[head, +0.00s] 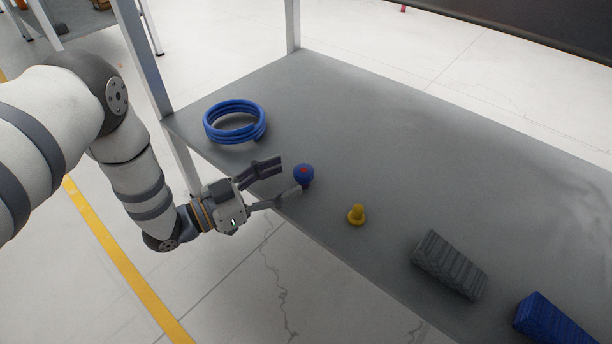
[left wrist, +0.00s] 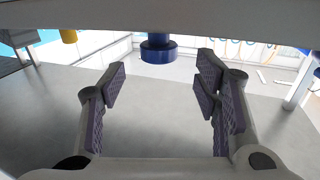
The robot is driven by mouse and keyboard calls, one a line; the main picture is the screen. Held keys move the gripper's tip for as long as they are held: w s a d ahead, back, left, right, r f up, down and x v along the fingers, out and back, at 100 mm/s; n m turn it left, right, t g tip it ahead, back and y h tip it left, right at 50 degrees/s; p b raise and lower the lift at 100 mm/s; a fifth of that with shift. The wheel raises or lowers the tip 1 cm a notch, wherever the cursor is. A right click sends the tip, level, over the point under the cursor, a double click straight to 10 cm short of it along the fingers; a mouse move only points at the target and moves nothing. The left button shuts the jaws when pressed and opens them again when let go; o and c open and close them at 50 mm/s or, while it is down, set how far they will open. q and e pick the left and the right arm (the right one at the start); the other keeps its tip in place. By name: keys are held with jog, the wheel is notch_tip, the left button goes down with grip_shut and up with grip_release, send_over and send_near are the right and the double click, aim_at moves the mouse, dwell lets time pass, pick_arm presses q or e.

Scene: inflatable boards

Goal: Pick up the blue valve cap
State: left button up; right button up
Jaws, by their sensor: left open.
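The blue valve cap (head: 304,175) stands on the grey shelf near its front left edge, with a small red mark on top. In the left wrist view the cap (left wrist: 158,50) shows beyond the fingertips, roughly centred between them. My left gripper (head: 282,180) is open and empty, its fingers pointing at the cap from the left. In the left wrist view the two padded fingers (left wrist: 160,82) stand wide apart with nothing between them. One fingertip is close to the cap in the head view; I cannot tell whether it touches. My right gripper is not in view.
A yellow cap (head: 356,214) stands right of the blue one. A coiled blue hose (head: 235,122) lies behind my gripper. A grey ribbed block (head: 448,264) and a blue block (head: 549,320) lie farther right. Shelf posts (head: 292,25) rise at the left. The shelf's middle (head: 400,150) is clear.

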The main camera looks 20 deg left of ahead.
aim_at(295, 174)
pick_arm(q)
jog(key=b+x, duration=0.1)
jog(key=x, duration=0.4)
jog(key=shift+d+f+b, duration=0.1)
jog(key=shift+f+b, duration=0.05)
jog(key=shift+b, duration=0.25)
jog(key=c, duration=1.2)
